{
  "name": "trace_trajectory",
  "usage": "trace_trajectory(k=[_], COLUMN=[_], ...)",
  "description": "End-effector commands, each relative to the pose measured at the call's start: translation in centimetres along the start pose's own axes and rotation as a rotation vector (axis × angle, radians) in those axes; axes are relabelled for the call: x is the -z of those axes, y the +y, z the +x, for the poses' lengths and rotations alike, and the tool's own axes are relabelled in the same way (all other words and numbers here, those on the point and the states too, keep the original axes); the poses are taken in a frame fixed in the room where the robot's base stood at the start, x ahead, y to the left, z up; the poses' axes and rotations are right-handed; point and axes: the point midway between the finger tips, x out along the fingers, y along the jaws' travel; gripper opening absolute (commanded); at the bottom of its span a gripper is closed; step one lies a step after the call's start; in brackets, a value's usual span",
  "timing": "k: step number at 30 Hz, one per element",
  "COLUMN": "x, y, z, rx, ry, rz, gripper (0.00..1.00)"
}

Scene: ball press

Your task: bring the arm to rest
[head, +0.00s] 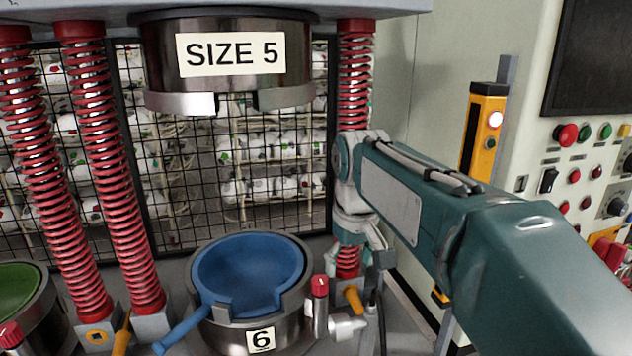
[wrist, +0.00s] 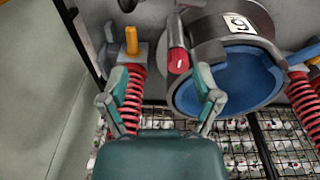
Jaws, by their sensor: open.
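My teal arm reaches in from the right in the head view and bends down at the wrist. My gripper (head: 360,262) hangs fingers-down beside the right-hand red spring, to the right of the lower mould. In the wrist view my gripper (wrist: 160,78) has its two fingers spread wide with nothing between them. The right finger overlaps the edge of the blue bowl in that picture; whether it touches cannot be told.
The blue bowl (head: 228,262) sits in the metal holder marked 6, with a red-capped knob (head: 320,287) at its right. The SIZE 5 upper die (head: 228,90) hangs above. A green bowl (head: 20,293) is at left. A control panel (head: 590,165) and yellow post (head: 484,125) stand at right.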

Motion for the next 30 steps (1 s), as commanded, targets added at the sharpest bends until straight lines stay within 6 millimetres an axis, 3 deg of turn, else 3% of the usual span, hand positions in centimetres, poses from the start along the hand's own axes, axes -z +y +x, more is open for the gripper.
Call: trace_trajectory(k=[1, 8, 18, 24, 30], x=[-1.8, -8.9, -19.1, -22.4, -22.8], y=[0.5, 1.7, 1.9, 1.7, 1.7], z=[-0.4, -0.1, 3.7, 6.1, 6.5], rx=[-0.006, -0.033, -0.077, -0.093, -0.096], ry=[0.025, 0.138, 0.304, 0.361, 0.370], rz=[0.026, 0.138, 0.297, 0.353, 0.362], gripper=[0.82, 0.82, 0.82, 0.82, 0.82])
